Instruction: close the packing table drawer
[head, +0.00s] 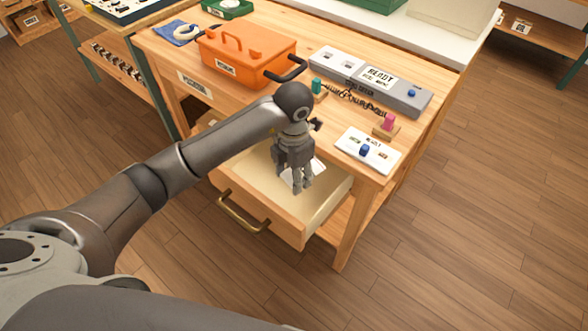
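The packing table (330,50) is a light wooden workbench, and its drawer (325,198) is pulled well out at the front. The drawer front carries a brass bar handle (243,214). A white sheet or card (318,165) lies inside, partly hidden behind my gripper. My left gripper (296,184) points down over the open drawer, behind its front panel and apart from the handle. Its fingers look close together, but I cannot tell whether they are shut or whether they touch anything. My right gripper is not in view.
On the tabletop are an orange toolbox (245,50), a grey box marked READY (370,80), a white card with a blue peg (368,152) and a pink peg on a block (388,124). The wooden floor (440,240) in front and to the right is clear.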

